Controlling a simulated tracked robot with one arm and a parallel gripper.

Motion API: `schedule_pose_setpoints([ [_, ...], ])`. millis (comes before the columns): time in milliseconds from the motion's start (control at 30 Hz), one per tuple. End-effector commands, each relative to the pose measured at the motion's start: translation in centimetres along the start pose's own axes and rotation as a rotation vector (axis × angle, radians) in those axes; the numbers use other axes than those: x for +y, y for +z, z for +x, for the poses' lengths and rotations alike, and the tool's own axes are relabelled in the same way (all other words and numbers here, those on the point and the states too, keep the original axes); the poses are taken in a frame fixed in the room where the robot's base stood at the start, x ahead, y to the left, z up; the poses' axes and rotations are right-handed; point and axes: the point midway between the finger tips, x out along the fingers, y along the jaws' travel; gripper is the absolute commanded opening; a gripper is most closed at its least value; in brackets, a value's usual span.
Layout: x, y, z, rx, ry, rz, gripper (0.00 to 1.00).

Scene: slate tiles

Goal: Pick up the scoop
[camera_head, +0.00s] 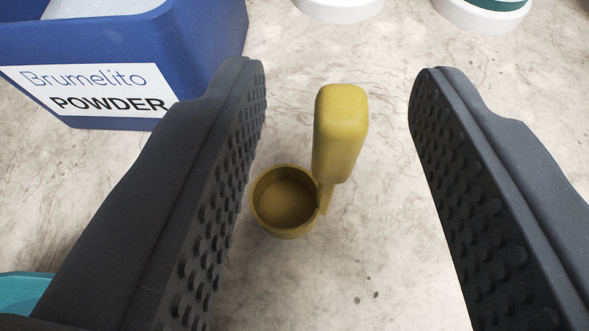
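The scoop (340,135) is mustard yellow, with a round open cup and a thick handle that rises from the cup's right side. The cup sits on the pale marbled surface and looks empty. My gripper (338,85) is open, with its two dark studded fingers on either side of the scoop. The left finger is close to the cup in the picture, and the right finger is farther from the handle. I see no clear contact between either finger and the scoop.
A blue container (200,50) labelled "Brumelito POWDER" stands at the upper left, behind the left finger. Two white round bases (338,10) (480,16) show at the top edge. A teal object (22,290) is partly hidden at lower left. The surface around the scoop is clear.

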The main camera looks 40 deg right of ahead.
Motion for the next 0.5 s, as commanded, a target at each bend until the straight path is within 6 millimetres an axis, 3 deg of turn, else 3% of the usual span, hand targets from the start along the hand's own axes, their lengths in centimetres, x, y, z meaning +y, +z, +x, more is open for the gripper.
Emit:
schedule_pose_setpoints([
  [67, 0.0, -0.02, -0.01, 0.0, 0.0, 0.0, 0.39],
  [200, 0.0, -0.03, -0.01, 0.0, 0.0, 0.001, 0.03],
  [233, 0.0, -0.03, -0.01, 0.0, 0.0, 0.001, 0.0],
  [500, 0.0, -0.04, -0.02, 0.001, 0.0, 0.001, 0.0],
])
